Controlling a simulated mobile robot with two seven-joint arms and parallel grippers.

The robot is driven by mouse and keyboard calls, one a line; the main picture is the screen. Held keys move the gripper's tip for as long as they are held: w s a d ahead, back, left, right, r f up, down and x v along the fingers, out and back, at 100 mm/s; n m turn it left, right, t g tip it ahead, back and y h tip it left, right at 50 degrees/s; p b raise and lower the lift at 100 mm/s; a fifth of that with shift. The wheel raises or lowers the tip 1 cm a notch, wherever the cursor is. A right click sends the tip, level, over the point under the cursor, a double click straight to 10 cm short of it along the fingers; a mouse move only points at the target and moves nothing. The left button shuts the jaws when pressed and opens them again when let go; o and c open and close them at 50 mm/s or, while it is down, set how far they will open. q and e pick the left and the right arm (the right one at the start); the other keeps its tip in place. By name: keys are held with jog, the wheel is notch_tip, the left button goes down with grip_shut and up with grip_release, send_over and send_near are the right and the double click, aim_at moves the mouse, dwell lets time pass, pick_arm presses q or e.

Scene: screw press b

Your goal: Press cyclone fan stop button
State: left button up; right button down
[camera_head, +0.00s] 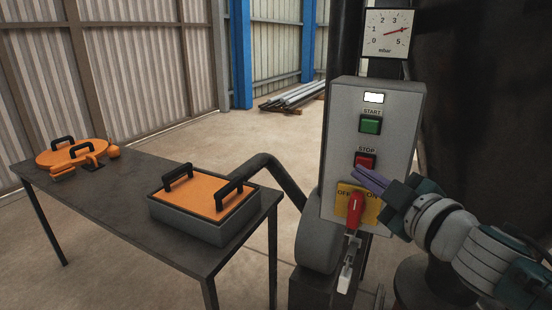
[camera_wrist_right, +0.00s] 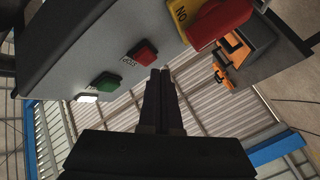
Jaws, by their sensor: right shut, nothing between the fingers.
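The grey control box (camera_head: 341,125) stands right of centre in the head view. Its red stop button (camera_head: 365,160) sits below the green start button (camera_head: 370,124) and a lit white lamp (camera_head: 374,97). The stop button also shows in the right wrist view (camera_wrist_right: 143,53), just beyond my fingertips. My right gripper (camera_head: 362,175) is shut and empty, its fingertips close to the stop button. I cannot tell whether they touch it. My left gripper is not in view.
A red rotary switch (camera_head: 355,207) on a yellow OFF/ON plate (camera_head: 371,209) sits below the stop button, with a lock hanging from it. A pressure gauge (camera_head: 387,33) is above the box. A dark table (camera_head: 120,188) with an orange-lidded box (camera_head: 198,192) stands left.

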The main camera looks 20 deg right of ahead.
jog(key=shift+w+d, duration=0.1)
jog(key=shift+d, duration=0.05)
dwell(0.5)
jog(key=shift+w+d, duration=0.2)
jog(key=shift+w+d, duration=0.15)
dwell(0.6)
jog(key=shift+w+d, duration=0.1)
jog(key=shift+d, duration=0.1)
jog(key=shift+a, duration=0.1)
dwell(0.4)
jog(key=shift+s+a, duration=0.55)
jog(key=shift+a, duration=0.1)
